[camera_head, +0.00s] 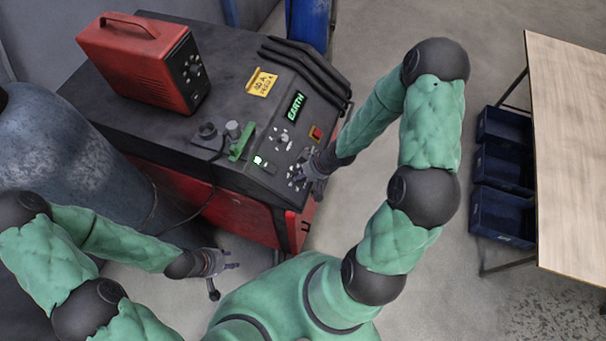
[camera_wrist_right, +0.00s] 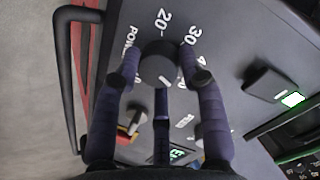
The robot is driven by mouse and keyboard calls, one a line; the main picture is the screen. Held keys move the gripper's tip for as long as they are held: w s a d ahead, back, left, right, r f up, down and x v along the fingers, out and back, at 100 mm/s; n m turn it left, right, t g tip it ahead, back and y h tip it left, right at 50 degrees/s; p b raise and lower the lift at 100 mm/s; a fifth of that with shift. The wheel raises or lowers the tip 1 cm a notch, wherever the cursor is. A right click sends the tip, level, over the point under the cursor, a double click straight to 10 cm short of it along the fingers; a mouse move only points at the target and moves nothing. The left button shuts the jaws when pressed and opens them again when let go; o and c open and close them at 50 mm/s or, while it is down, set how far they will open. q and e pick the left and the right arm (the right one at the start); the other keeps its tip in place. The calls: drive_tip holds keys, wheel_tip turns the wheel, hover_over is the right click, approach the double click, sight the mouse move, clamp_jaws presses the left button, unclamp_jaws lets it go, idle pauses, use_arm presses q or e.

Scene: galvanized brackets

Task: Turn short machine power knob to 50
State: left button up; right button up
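The power knob (camera_wrist_right: 158,66), a dark round knob with a short white mark low on its face, is on the machine's sloped dark panel in the right wrist view. White figures 20 and 30 and part of a 4 stand around it; further figures are hidden by my fingers. My right gripper (camera_wrist_right: 159,78) has its fingers closed in around the knob, apparently touching both sides. In the head view the right gripper (camera_head: 308,174) is at the panel's lower right. My left gripper (camera_head: 225,268) is open and empty in front of the machine (camera_head: 215,195).
A red box (camera_head: 135,58) stands on the machine's top. A green lit display reading EARTH (camera_head: 296,106) and a yellow tag (camera_head: 262,83) are near the controls. A grey cylinder (camera_head: 70,155) stands at the left. A wooden table (camera_head: 570,150) and blue bins (camera_head: 505,165) are at the right.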

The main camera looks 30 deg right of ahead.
drive_tip(key=shift+o, duration=1.4)
drive_tip(key=v, duration=1.2)
drive_tip(key=shift+w, duration=0.1)
